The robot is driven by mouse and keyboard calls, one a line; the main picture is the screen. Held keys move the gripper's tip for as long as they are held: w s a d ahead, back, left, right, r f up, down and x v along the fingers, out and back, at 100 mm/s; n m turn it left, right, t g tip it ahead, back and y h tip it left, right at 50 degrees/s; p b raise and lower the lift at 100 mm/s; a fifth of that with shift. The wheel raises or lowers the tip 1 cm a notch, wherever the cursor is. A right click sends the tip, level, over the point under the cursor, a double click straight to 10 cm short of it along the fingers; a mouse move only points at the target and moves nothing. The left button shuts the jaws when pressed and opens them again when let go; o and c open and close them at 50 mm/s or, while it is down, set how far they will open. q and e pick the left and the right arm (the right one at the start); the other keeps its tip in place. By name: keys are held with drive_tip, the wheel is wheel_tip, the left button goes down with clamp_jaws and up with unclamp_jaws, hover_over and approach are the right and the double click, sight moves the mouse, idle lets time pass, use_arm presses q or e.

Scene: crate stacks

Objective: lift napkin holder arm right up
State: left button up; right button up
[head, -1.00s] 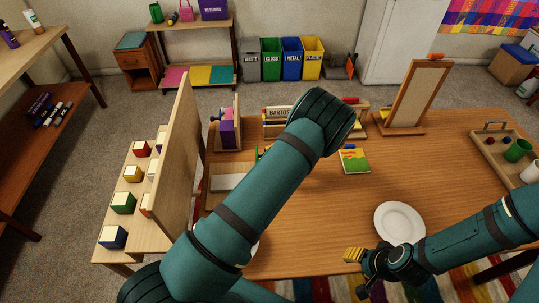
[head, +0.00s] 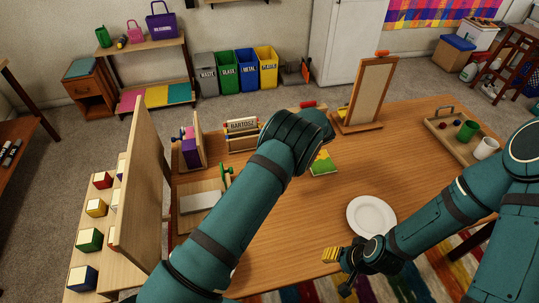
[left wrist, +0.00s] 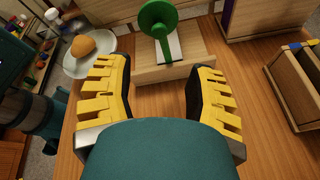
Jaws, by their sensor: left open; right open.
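The napkin holder appears to be the low wooden block with a pale slab (head: 200,201) at the left of the table in the head view. A green upright part with a round end, likely its arm (head: 226,174), stands beside the slab. In the left wrist view, this green arm (left wrist: 157,20) rises over the wooden base (left wrist: 172,72), just beyond my fingers. My right gripper (head: 338,268) is open and empty near the table's front edge.
An empty white plate (head: 372,216) is near my right gripper. A plate with a bun (left wrist: 92,42) shows in the left wrist view. A tall wooden panel (head: 143,195) borders the left. Behind stand a purple item in a wooden holder (head: 191,150) and an easel (head: 367,95).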

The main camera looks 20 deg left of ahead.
use_arm(q)
drive_tip(key=shift+v, duration=1.25)
